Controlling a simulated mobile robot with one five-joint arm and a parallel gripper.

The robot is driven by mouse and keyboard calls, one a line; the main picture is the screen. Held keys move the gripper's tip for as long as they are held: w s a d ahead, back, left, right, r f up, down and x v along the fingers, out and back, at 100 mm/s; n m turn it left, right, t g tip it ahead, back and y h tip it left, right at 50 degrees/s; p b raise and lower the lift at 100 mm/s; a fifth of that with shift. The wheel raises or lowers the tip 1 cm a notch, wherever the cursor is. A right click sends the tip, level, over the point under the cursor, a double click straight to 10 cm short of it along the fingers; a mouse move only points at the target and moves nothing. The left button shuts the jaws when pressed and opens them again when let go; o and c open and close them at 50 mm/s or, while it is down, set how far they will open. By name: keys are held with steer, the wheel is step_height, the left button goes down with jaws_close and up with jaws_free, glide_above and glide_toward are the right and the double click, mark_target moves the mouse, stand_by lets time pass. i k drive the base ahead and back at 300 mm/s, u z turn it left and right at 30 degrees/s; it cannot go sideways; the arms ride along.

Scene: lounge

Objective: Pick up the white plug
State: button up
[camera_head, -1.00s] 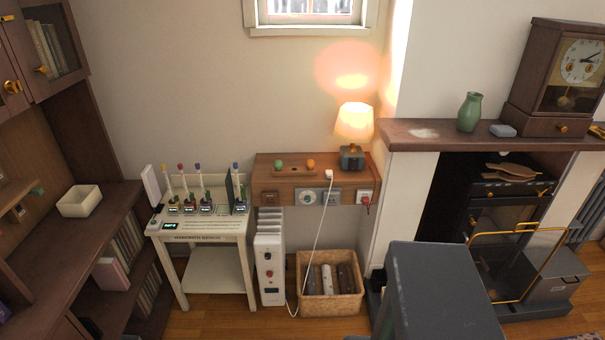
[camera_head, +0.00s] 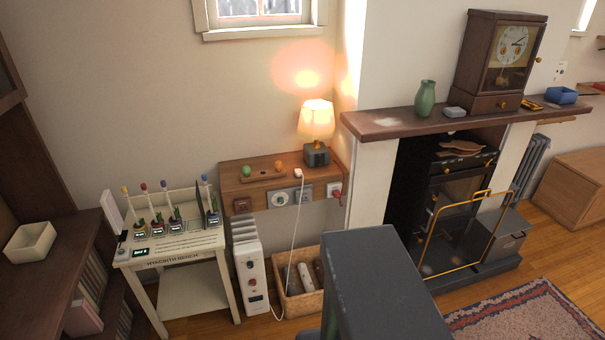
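The white plug (camera_head: 298,173) lies on top of the wooden wall shelf (camera_head: 232,181), near its right part and in front of the lamp. Its white cord (camera_head: 299,220) hangs down over the shelf front to the white heater (camera_head: 251,268) on the floor. Several sockets and plates are set in the shelf front; a red plug (camera_head: 337,190) sits at the right end. My gripper is not in view. A dark grey block at the bottom middle appears to be part of my own body.
A lit lamp (camera_head: 316,123) stands behind the plug. A white bench (camera_head: 172,255) with several bulb vases stands left of the heater. A wicker basket (camera_head: 300,303) is under the shelf. The fireplace mantel (camera_head: 400,124) juts out at right. A rug (camera_head: 525,315) lies bottom right.

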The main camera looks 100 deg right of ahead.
mark_target(297, 172)
steer(key=z, duration=4.6)
steer(key=i, duration=0.1)
steer(key=u, duration=2.15)
steer(key=i, duration=0.95)
